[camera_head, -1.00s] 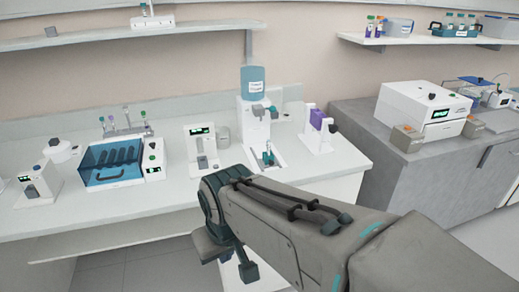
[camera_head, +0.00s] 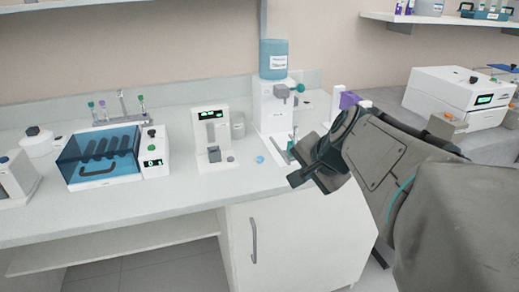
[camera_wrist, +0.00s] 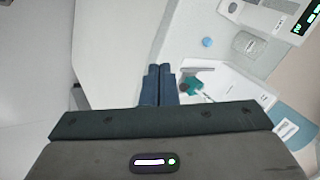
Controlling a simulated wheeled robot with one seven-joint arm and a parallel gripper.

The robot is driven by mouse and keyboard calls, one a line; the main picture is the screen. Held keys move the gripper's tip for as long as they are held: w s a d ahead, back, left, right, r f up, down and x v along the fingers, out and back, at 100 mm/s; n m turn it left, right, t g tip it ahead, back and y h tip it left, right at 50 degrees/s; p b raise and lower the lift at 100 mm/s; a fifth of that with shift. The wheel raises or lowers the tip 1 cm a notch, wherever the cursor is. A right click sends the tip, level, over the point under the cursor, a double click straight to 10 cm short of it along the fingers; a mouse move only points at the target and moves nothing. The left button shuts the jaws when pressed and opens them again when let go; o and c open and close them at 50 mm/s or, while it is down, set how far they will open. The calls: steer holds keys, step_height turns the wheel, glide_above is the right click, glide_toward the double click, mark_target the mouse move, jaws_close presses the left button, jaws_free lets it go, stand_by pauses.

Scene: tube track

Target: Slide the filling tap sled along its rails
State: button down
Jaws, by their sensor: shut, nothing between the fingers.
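The filling station is a white stand (camera_head: 271,116) with a labelled blue bottle (camera_head: 273,60) on top, at the back of the bench. A grey tap block (camera_head: 283,92) is on its front. A small teal piece (camera_head: 291,146) stands low on its white base; it also shows in the wrist view (camera_wrist: 193,86). Which part is the sled is unclear, and no rails can be made out. My gripper (camera_wrist: 158,70) is shut and empty, its fingertips just left of the teal piece in the wrist view. In the head view my wrist hides part of the base.
A round blue cap (camera_head: 260,159) lies on the bench left of the station. A white device with a display (camera_head: 210,130) and a grey jar (camera_head: 237,124) stand further left. A purple-topped device (camera_head: 347,100) is partly behind my arm. The bench front is mostly clear.

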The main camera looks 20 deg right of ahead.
steer(key=w+d+m+t+h+b, duration=0.1)
steer(key=w+d+m+t+b, duration=0.2)
steer(key=d+m, duration=0.4)
steer(key=shift+n+g, duration=0.4)
steer(key=shift+n, duration=0.3)
steer(key=b+x, duration=0.1)
steer(key=x, duration=0.7)
steer(key=w+r+b+x, duration=0.1)
steer(key=x, duration=0.3)
steer(key=shift+d+r+b, duration=0.15)
steer(key=shift+d+b, duration=0.2)
steer(key=shift+d, duration=0.05)
steer(key=shift+w, duration=0.7)
